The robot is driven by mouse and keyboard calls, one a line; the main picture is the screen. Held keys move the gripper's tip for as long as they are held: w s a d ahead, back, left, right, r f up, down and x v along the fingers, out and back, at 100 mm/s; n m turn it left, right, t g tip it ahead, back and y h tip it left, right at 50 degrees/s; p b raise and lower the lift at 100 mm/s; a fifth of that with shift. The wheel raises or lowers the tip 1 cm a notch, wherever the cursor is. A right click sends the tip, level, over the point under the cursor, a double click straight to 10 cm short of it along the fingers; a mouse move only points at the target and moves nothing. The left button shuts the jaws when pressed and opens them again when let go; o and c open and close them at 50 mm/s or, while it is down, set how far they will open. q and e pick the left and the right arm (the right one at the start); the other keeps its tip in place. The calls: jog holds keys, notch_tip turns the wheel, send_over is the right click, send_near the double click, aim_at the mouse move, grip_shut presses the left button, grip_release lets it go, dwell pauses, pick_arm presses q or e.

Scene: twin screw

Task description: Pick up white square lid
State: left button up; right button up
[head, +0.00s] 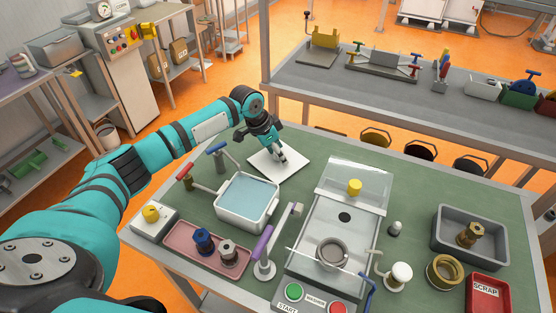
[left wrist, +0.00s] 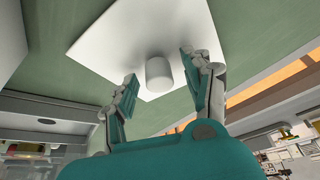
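The white square lid (head: 293,167) lies flat on the green bench top, behind the white basin of blue liquid (head: 247,200). In the left wrist view the lid (left wrist: 110,45) shows a short round white knob (left wrist: 159,72) near its middle. My left gripper (head: 281,158) is over the lid in the head view. In the left wrist view my left gripper (left wrist: 158,82) has its fingers spread wide, one on each side of the knob, with gaps to both. The fingers hold nothing. My right gripper is in neither view.
Red and blue handled taps (head: 217,150) stand at the basin's back left. A clear-covered machine (head: 340,225) stands right of the basin and lid. A pink tray (head: 190,245) with spools and a purple-handled lever (head: 263,250) are in front. Bench to the right of the machine's back is clear.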

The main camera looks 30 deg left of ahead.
pick_arm(q)
grip_shut()
jog(key=shift+r, duration=0.15)
